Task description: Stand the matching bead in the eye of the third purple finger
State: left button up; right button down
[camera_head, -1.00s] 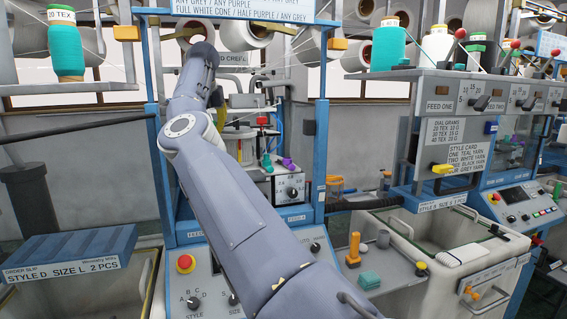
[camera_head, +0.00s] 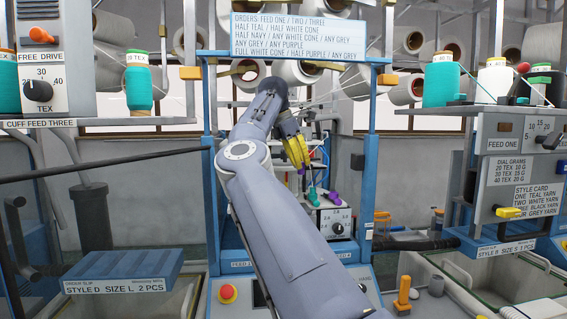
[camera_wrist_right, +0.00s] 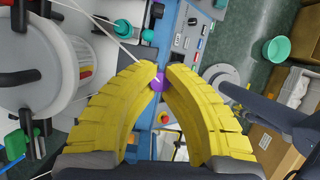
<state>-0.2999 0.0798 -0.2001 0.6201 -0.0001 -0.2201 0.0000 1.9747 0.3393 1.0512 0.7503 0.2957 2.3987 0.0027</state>
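My right gripper (camera_head: 303,168) has yellow fingers and hangs in front of the middle machine. In the right wrist view its fingertips (camera_wrist_right: 161,72) are close together, with a round purple bead (camera_wrist_right: 159,83) between them. Small purple shows at the tips in the head view too. Just below and right of the tips are a purple finger (camera_head: 331,197) and a green finger (camera_head: 313,196), small and tilted, above the dial box. A red piece stands behind the gripper. The eyes of the fingers are too small to make out. My left gripper is not in view.
An orders sign (camera_head: 298,37) and blue frame posts surround the gripper's space. Yarn cones (camera_head: 139,88) stand on shelves left and right. A dial box (camera_head: 336,224) sits below the fingers. Thin threads cross near the gripper. In the wrist view a white drum (camera_wrist_right: 35,70) is close on the left.

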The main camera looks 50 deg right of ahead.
jog(key=s+a+f+m+g+y, duration=0.1)
jog(key=s+a+f+m+y, duration=0.1)
jog(key=s+a+f+m, duration=0.35)
jog(key=s+a+f+m+y, duration=0.2)
jog(key=s+a+m, duration=0.3)
jog(key=s+a, duration=0.25)
jog(key=s+a+f+m+g+y, duration=0.1)
jog(key=s+a+f+m+y, duration=0.1)
jog(key=s+a+f+m, duration=0.45)
jog(key=w+d+r+n+t+h, duration=0.15)
jog(key=w+d+r+n, duration=0.25)
jog(key=d+n, duration=0.45)
jog(key=w+d+r+n+t+h, duration=0.1)
jog(key=w+d+r+n+h, duration=0.2)
jog(key=d+n, duration=0.55)
jog(key=w+d+r+n+t+h, duration=0.1)
jog(key=w+d+r+n+h, duration=0.25)
jog(key=d, duration=0.85)
jog(key=shift+w+d+f+n+t+y, duration=0.2)
jog(key=shift+w+d+f+n+t, duration=0.6)
jog(key=shift+n, duration=0.8)
jog(key=shift+w+d+f+n+t+y, duration=0.3)
jog(key=shift+w+d+f+n, duration=0.4)
jog(key=shift+d+n, duration=0.7)
jog(key=shift+w+d+f+n+t+y, duration=0.1)
jog(key=shift+w+d+f+n+t, duration=0.7)
jog(key=shift+n, duration=0.95)
jog(key=shift+s+d+f, duration=0.1)
jog(key=shift+f, duration=1.15)
